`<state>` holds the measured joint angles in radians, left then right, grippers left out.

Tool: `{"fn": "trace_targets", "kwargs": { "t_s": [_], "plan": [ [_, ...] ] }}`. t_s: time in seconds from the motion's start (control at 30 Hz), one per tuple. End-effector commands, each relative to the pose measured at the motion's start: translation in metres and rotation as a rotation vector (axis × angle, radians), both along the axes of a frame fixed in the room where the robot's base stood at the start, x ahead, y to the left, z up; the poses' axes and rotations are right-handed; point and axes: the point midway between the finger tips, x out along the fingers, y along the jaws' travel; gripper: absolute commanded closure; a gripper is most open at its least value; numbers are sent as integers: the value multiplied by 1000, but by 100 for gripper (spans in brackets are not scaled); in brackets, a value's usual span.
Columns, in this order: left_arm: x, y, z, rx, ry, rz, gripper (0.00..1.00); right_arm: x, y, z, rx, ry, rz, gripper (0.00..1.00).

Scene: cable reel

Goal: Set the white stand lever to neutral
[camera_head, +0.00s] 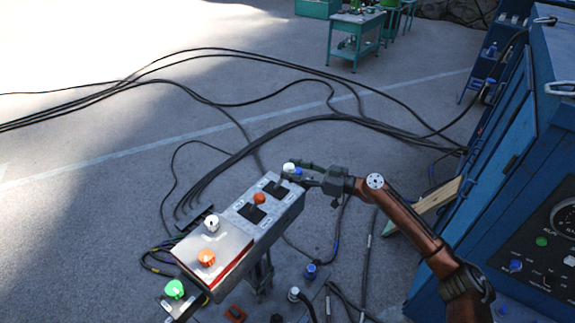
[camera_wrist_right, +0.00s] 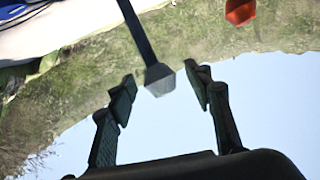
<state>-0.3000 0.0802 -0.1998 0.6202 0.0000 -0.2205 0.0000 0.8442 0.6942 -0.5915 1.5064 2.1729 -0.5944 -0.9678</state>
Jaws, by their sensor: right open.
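The control stand (camera_head: 238,241) is a tilted grey box on a post. Its white lever (camera_head: 289,168) is at the far right end of the top panel. In the right wrist view, the lever's knob (camera_wrist_right: 160,80) looks grey, on a dark rod. My right gripper (camera_head: 301,171) reaches in from the right and is at the white lever. In the wrist view its open fingers (camera_wrist_right: 163,82) stand to either side of the knob, with visible gaps. I cannot tell whether they touch it. The lever's exact setting is unclear. My left gripper is not in view.
A red-orange lever (camera_head: 259,198) stands beside the white one; its knob shows in the wrist view (camera_wrist_right: 240,12). A white knob (camera_head: 211,224), an orange knob (camera_head: 206,257) and a green button (camera_head: 174,288) are nearer. Cables cross the floor. A blue cabinet (camera_head: 505,155) stands right.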

Motion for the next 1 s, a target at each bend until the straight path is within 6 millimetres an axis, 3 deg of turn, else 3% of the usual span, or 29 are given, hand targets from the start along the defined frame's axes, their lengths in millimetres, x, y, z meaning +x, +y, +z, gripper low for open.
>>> {"fn": "trace_targets", "kwargs": {
  "t_s": [0.17, 0.47, 1.0],
  "plan": [
    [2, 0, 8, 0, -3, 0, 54, 6, 15, 1, 0, 1, -1, 53],
    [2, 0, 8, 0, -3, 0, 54, 7, 17, -1, 0, 0, -2, 53],
    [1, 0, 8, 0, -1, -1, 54, 8, 16, -1, 0, 0, -4, 89]
  ]
}}
